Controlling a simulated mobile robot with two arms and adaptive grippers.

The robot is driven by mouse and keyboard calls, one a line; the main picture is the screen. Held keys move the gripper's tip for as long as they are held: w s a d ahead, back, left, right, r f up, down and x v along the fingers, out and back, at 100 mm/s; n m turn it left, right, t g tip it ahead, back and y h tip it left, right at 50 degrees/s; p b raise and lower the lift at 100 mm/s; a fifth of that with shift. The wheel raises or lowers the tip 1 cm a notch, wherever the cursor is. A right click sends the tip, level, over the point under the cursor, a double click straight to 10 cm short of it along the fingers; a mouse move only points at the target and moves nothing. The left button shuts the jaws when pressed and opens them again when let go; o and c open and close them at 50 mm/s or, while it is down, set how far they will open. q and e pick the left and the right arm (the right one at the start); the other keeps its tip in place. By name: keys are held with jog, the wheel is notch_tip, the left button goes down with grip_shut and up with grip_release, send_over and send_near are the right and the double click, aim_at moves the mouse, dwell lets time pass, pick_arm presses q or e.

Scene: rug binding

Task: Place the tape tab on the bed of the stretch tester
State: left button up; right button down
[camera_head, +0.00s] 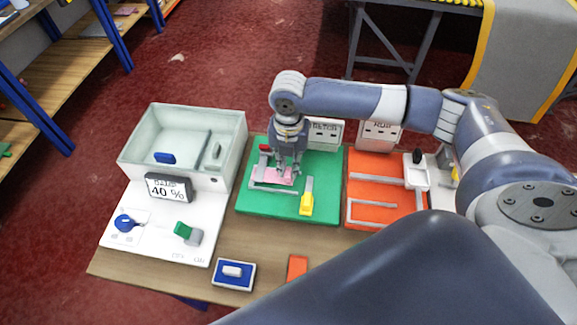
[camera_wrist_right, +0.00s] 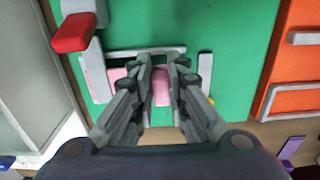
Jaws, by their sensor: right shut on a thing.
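The stretch tester (camera_head: 252,201) is a green plate with low grey rails, a red-tipped clamp part (camera_wrist_right: 76,33) at its left and a yellow-ended lever (camera_head: 306,204) at its right. My right gripper (camera_head: 287,174) points down over its bed, low between the rails. The pink tape tab (camera_head: 272,175) shows at the fingertips, over the bed area. In the right wrist view, pink shows between the fingers (camera_wrist_right: 161,92) and to their left. The gripper is shut on the tab. Whether the tab touches the bed is hard to tell. My left gripper is out of view.
A white station with an open basin (camera_head: 180,132) and a "40 %" display (camera_head: 169,188) stands left. An orange rub station (camera_head: 381,190) stands close on the right. A blue block (camera_head: 233,274) and an orange piece (camera_head: 297,267) lie near the wooden table's front edge.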

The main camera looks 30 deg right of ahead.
jog(key=shift+f, duration=0.95)
jog(key=c, duration=1.6)
grip_release()
jog(key=shift+f, duration=0.1)
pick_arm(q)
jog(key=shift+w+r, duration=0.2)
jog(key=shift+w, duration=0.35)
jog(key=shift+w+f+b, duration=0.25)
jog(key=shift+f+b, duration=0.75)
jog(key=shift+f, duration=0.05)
pick_arm(e)
notch_tip(320, 180, up, 12)
jog(key=shift+r, duration=0.15)
